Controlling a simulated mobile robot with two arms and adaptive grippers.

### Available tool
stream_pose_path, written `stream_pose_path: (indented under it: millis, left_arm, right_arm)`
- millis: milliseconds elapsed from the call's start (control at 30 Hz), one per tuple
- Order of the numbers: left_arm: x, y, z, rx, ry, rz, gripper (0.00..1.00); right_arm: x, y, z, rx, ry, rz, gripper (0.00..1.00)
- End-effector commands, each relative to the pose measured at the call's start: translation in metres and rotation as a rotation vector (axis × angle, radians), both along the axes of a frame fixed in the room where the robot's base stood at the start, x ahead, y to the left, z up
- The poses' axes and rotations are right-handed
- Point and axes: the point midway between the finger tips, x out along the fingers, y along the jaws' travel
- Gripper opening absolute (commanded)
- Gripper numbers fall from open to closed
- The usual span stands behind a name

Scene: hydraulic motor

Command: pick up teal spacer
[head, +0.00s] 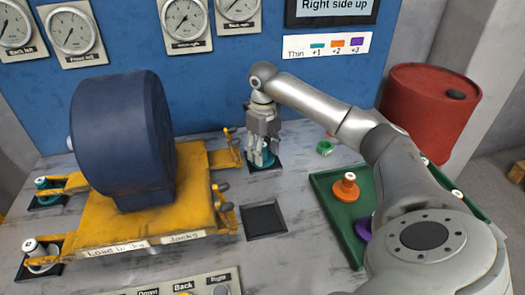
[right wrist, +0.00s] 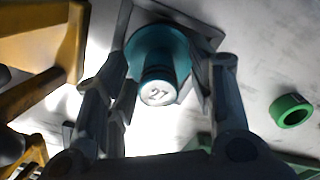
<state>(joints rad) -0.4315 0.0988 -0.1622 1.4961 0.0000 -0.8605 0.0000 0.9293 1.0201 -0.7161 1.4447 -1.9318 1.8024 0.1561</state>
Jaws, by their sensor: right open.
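A teal spacer (right wrist: 158,60) with a white top marked 27 stands between the spread fingers of my right gripper (right wrist: 160,105) in the right wrist view. In the head view my right gripper (head: 262,157) points down over a dark square pad, right of the yellow cradle. Teal (head: 262,166) shows low around its fingertips. The fingers are open on either side of the spacer; whether they touch it I cannot tell. Another teal spacer (head: 44,185) stands on a dark pad at the far left. My left gripper is not in view.
A blue motor (head: 120,130) sits on the yellow cradle (head: 110,222). An empty dark pad (head: 264,220) lies nearer. A green ring (head: 324,147) is to the right. A green tray (head: 325,198) holds an orange spacer (head: 346,187) and a purple one (head: 362,229). A red barrel (head: 430,105) stands behind.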

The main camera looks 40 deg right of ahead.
Motion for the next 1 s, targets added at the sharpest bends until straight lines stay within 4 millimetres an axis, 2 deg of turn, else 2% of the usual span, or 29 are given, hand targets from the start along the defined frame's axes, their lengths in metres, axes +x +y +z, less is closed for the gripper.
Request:
stream_pose_path:
  millis: [100, 300, 700, 1000]
  left_arm:
    - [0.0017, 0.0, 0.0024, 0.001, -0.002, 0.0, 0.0]
    - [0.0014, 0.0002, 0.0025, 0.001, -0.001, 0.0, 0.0]
    - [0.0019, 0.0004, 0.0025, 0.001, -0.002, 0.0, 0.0]
    - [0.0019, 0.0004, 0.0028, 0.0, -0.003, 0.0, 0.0]
  right_arm:
    - [0.0003, 0.0, -0.0061, 0.0, -0.002, 0.0, 0.5]
    - [0.0004, 0.0, -0.006, 0.0, -0.002, 0.0, 0.5]
    - [0.0003, 0.0, -0.0058, 0.0, -0.001, 0.0, 0.0]
    - [0.0006, 0.0, -0.0039, 0.0, -0.003, 0.0, 0.0]
